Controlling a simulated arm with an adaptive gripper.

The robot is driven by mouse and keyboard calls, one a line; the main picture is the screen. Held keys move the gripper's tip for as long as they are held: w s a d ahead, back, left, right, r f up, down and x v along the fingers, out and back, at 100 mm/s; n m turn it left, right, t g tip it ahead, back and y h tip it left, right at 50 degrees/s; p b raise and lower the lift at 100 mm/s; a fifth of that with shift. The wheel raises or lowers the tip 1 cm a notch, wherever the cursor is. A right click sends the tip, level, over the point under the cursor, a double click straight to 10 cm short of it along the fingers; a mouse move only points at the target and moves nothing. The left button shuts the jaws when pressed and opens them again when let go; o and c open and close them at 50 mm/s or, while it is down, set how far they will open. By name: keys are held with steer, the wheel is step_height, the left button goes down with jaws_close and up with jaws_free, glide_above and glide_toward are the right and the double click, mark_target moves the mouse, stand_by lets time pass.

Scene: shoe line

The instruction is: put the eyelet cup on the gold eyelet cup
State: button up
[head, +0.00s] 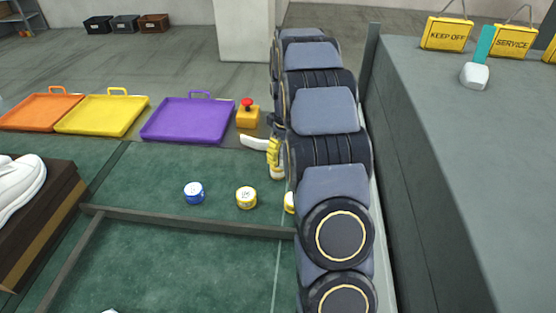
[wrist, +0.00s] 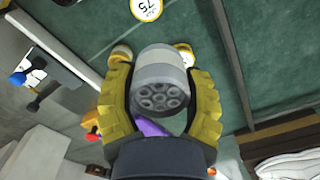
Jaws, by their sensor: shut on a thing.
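My gripper (wrist: 160,80) has its yellow ridged fingers shut on a grey eyelet cup (wrist: 161,92), seen from its end with several round holes. A gold-sided cup with a white top (head: 246,197) stands on the green surface, nearer the camera and to the left of the gripper. Another yellow and white round thing (head: 290,202) is partly hidden by my arm. A yellow-rimmed white disc marked 75 (wrist: 145,9) shows at the wrist view's top edge.
A blue cup with a white top (head: 194,192) stands left of the gold one. A raised dark strip (head: 190,220) crosses the green surface in front. Purple (head: 188,119), yellow (head: 103,115) and orange trays (head: 40,112) and a red button (head: 248,104) lie behind. A shoe (head: 20,185) is left.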

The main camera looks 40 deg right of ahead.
steer(key=shift+w+d+f, duration=1.15)
steer(key=shift+w+f, duration=0.35)
steer(key=shift+w, duration=0.3)
steer(key=shift+w+d+f, duration=1.15)
steer(key=shift+w+f, duration=0.35)
steer(key=shift+w, duration=0.25)
steer(key=shift+w+d+f, duration=1.15)
steer(key=shift+w+f, duration=0.35)
steer(key=shift+w, duration=0.3)
steer(key=shift+f, duration=0.15)
steer(key=shift+w+d+f, duration=0.1)
steer(key=shift+f, duration=1.5)
